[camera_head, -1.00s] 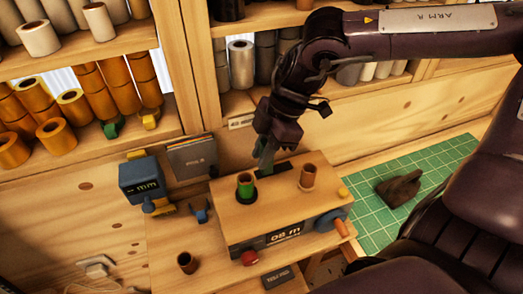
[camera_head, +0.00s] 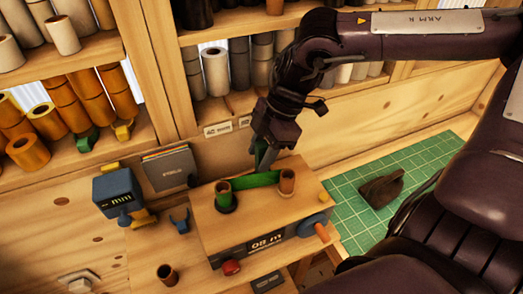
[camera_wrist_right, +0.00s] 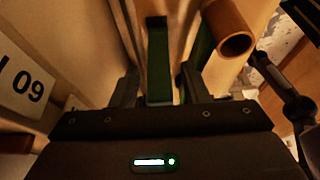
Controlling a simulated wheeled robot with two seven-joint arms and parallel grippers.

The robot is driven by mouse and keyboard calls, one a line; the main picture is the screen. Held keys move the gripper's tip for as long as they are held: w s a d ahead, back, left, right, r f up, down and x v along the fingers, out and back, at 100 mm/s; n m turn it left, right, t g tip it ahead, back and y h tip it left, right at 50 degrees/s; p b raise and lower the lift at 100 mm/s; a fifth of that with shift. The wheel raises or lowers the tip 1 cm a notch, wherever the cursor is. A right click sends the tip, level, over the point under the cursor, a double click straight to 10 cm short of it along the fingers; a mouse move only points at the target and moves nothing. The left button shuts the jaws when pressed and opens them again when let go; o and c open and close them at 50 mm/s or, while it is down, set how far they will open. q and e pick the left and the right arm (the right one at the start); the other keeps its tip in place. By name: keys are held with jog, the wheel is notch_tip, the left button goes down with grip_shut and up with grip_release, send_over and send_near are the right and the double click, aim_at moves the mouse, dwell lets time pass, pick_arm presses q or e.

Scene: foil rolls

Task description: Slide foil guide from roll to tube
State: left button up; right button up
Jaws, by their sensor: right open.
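The green foil roll (camera_head: 225,201) stands upright on the left of the wooden winder box's top. A brown tube (camera_head: 287,183) stands upright on the right. A green foil strip (camera_head: 256,180) spans from roll to tube. My right gripper (camera_head: 262,160) is behind the strip, close to the tube, pointing down. In the right wrist view its fingers (camera_wrist_right: 160,88) are apart, with a dark green upright piece between them, probably the foil guide (camera_wrist_right: 158,68). I cannot tell whether it touches either finger. The tube (camera_wrist_right: 230,28) shows to its right. My left gripper is not in view.
The box (camera_head: 262,218) has a display, a red knob (camera_head: 231,267) and a side crank (camera_head: 318,229). A blue device (camera_head: 118,190) stands left. A dark object (camera_head: 382,188) lies on the green mat (camera_head: 428,160). Shelves of rolls fill the back.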

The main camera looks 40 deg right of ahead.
jog(key=shift+d+r, duration=0.2)
jog(key=shift+r, duration=0.35)
jog(key=b+v, duration=0.2)
jog(key=v, duration=0.4)
jog(key=shift+d+r, duration=0.2)
jog(key=shift+d, duration=0.1)
jog(key=shift+s, duration=0.1)
